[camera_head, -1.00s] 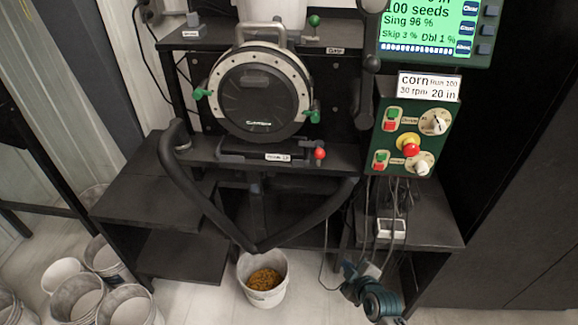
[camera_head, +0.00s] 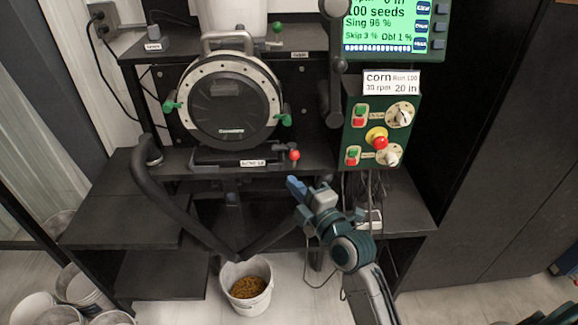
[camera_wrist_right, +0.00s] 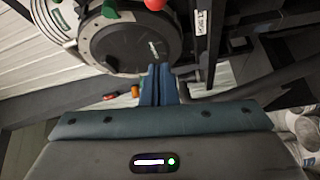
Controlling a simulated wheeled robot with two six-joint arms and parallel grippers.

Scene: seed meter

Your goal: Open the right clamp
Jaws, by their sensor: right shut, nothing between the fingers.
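The seed meter (camera_head: 228,102) is a round black disc with a pale rim, upright on the stand. Its right clamp (camera_head: 285,119) is a green lever at the disc's lower right. A matching green clamp (camera_head: 170,105) is at the left rim. My right gripper (camera_head: 297,187) is shut and empty, below and slightly right of the right clamp, apart from it. In the right wrist view, the blue fingers (camera_wrist_right: 158,84) are together, in front of the disc (camera_wrist_right: 130,45). A green part (camera_wrist_right: 110,8), apparently the right clamp, is at the top edge. My left gripper is out of view.
A red ball knob (camera_head: 294,155) stands between the right clamp and my right gripper. A control box (camera_head: 376,135) with knobs and buttons and a lit screen (camera_head: 395,25) are to the right. A bucket of grain (camera_head: 247,287) is below.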

